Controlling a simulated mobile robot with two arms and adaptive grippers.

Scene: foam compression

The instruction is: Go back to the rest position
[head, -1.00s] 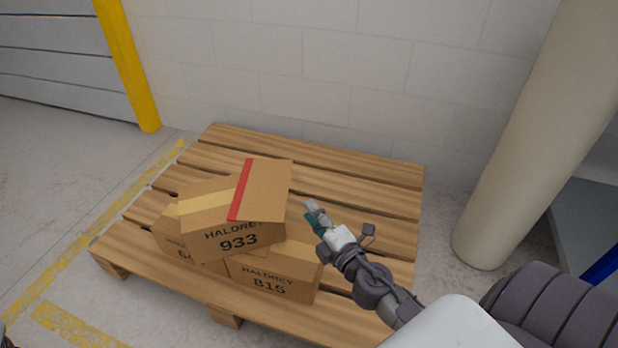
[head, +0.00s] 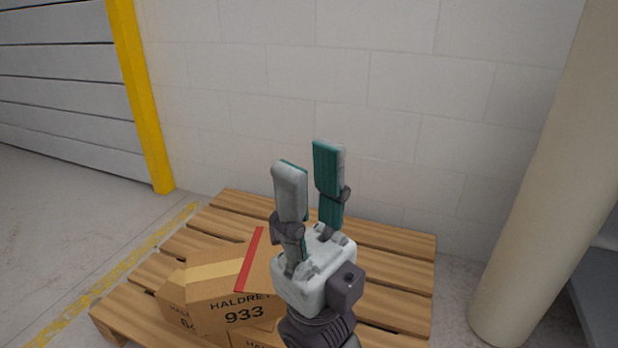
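My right gripper (head: 309,162) is raised in front of the head camera, with its fingers pointing up. Its two fingers, with teal inner pads, are apart and nothing is between them. It hides part of the pallet and the right side of the boxes. A cardboard box marked 933 (head: 228,288), with a red stripe and tan tape, lies tilted on other boxes. A box at its left (head: 172,292) shows only in part. Another box (head: 255,341) shows at the bottom edge. My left gripper is not in view.
The boxes rest on a wooden pallet (head: 397,265) by a pale block wall (head: 420,100). A thick beige column (head: 535,190) stands at the right. A yellow post (head: 139,95) and a grey shutter (head: 62,85) are at the left. The floor at the left is clear.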

